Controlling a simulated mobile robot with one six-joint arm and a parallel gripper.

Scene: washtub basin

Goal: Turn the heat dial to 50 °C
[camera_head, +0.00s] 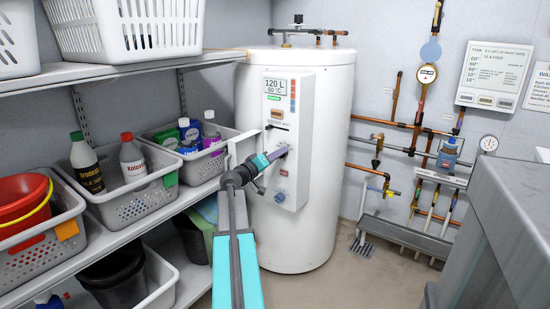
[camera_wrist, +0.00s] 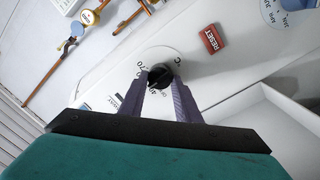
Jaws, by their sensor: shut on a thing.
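The white water tank (camera_head: 330,140) stands in the corner with a white control panel (camera_head: 303,130) on its front. In the wrist view, the heat dial (camera_wrist: 160,74) is a small dark knob on a round white scale with a °C mark and numbers, some partly hidden. A 70 seems to show at its left; I cannot read the pointer's setting for sure. My gripper (camera_wrist: 158,80) has a finger on each side of the dial and is shut on it. In the head view, my gripper (camera_head: 276,156) reaches the panel's middle and hides the dial.
A red RESET button (camera_wrist: 211,39) sits near the dial in the wrist view. Another knob (camera_head: 280,197) is lower on the panel. Shelves with baskets (camera_head: 125,190) stand close at the left. Copper pipes (camera_head: 385,125) run right of the tank. A grey basin (camera_head: 510,210) is at the right.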

